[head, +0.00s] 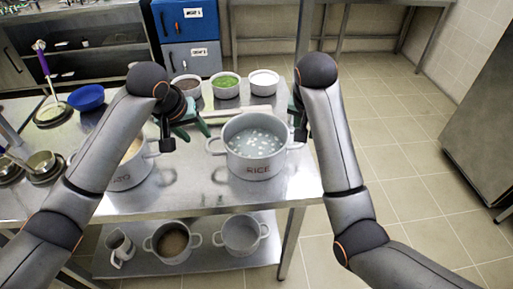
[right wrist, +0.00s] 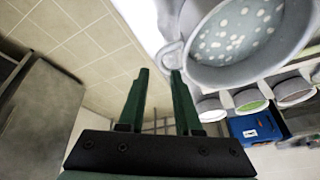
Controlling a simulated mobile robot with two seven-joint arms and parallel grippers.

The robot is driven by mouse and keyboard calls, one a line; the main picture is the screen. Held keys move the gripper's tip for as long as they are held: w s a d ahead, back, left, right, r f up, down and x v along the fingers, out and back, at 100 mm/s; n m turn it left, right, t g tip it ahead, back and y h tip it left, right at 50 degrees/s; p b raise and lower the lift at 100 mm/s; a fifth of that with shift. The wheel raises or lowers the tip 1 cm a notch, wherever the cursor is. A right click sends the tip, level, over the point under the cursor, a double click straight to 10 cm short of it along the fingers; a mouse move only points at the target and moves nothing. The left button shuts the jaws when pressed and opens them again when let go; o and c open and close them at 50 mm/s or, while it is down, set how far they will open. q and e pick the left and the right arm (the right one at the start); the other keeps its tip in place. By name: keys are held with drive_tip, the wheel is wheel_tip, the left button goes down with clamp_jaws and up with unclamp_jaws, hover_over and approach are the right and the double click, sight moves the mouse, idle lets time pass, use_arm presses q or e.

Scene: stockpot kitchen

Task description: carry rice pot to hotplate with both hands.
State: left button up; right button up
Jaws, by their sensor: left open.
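The rice pot (head: 256,162), a grey pot labelled RICE with white grains in cloudy water, stands upright on the steel table near its right end. Its left handle (head: 214,146) is free. My left gripper (head: 200,122) is open above and left of that handle, apart from it. My right gripper is mostly hidden behind its arm in the head view, by the pot's right side. In the right wrist view my right gripper (right wrist: 160,72) has its green fingers apart with nothing between them. The pot (right wrist: 235,75) and its handle (right wrist: 171,52) lie just beyond the fingertips. I cannot make out a hotplate.
Another labelled pot (head: 133,175) stands left of the rice pot, partly behind my left arm. Three bowls, one with green food (head: 226,87), line the table's back edge. A blue bowl (head: 87,97) is at left. Pots (head: 241,236) sit on the lower shelf. Floor is clear at right.

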sight(212, 159)
use_arm(q)
drive_tip(key=x, duration=1.2)
drive_tip(key=shift+w+d+f, duration=0.1)
drive_tip(key=shift+w+f, duration=0.1)
drive_tip(key=shift+f, duration=0.05)
use_arm(e)
drive_tip(key=x, duration=1.2)
drive_tip(key=shift+w+d+f, duration=0.1)
drive_tip(key=shift+f, duration=0.15)
use_arm(q)
drive_tip(key=c, duration=0.5)
use_arm(e)
clamp_jaws()
use_arm(q)
clamp_jaws()
use_arm(e)
drive_tip(key=shift+d, duration=0.1)
use_arm(q)
drive_tip(key=shift+w+r, duration=0.1)
drive_tip(key=shift+r, duration=0.15)
use_arm(e)
drive_tip(key=shift+w+r, duration=0.1)
drive_tip(key=shift+r, duration=0.15)
